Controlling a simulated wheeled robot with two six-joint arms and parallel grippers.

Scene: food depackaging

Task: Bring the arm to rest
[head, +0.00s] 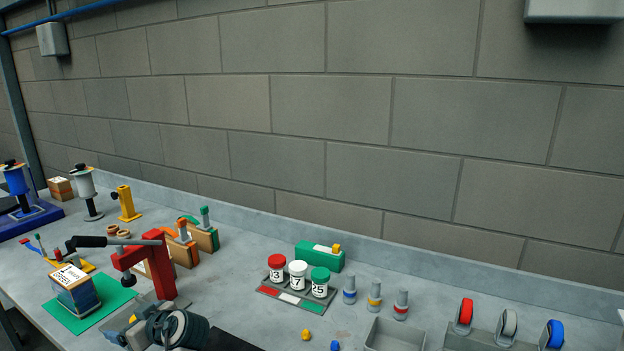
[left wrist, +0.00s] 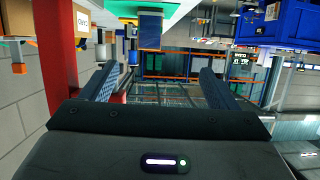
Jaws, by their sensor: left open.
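My left gripper (head: 160,328) is at the bottom edge of the head view, low in front of the red stand (head: 152,268). In the left wrist view its two dark fingers (left wrist: 155,88) are spread apart, with nothing between them. A box with a white label on top (head: 78,295) stands on a green mat (head: 112,305), left of the red stand. My right gripper is not in view.
A rack (head: 270,293) holds red-, white- and green-lidded jars. A green block (head: 312,258) stands behind it. A blue crate (left wrist: 275,22) shows in the left wrist view.

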